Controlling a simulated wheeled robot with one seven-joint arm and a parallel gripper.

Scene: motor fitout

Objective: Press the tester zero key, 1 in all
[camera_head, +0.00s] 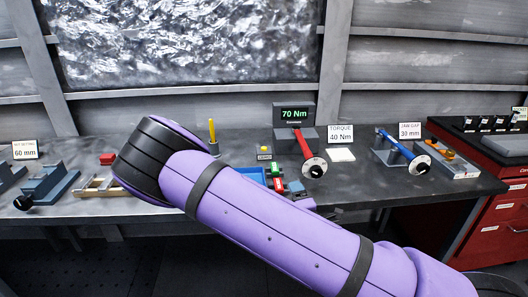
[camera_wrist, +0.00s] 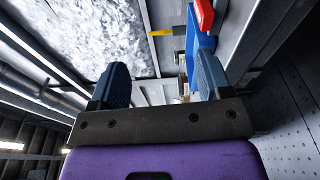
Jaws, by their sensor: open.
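The tester (camera_head: 294,115) stands at the back of the bench, its display reading 70 Nm in green. A red-handled wrench (camera_head: 303,145) with a round dial lies in front of it. A small yellow button on a labelled block (camera_head: 264,153) sits left of the tester; I cannot read its label, so I cannot tell whether it is the zero key. My gripper (camera_wrist: 160,80) shows in the wrist view with its two blue fingers wide apart and nothing between them. In the head view my purple arm hides it.
A blue tray (camera_head: 250,173) is partly behind my arm, with red and green pieces beside it. A blue wrench (camera_head: 397,143) and a grey box with an orange knob (camera_head: 450,155) are at right. Vises (camera_head: 48,182) stand at left. A red cabinet (camera_head: 500,215) bounds the right side.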

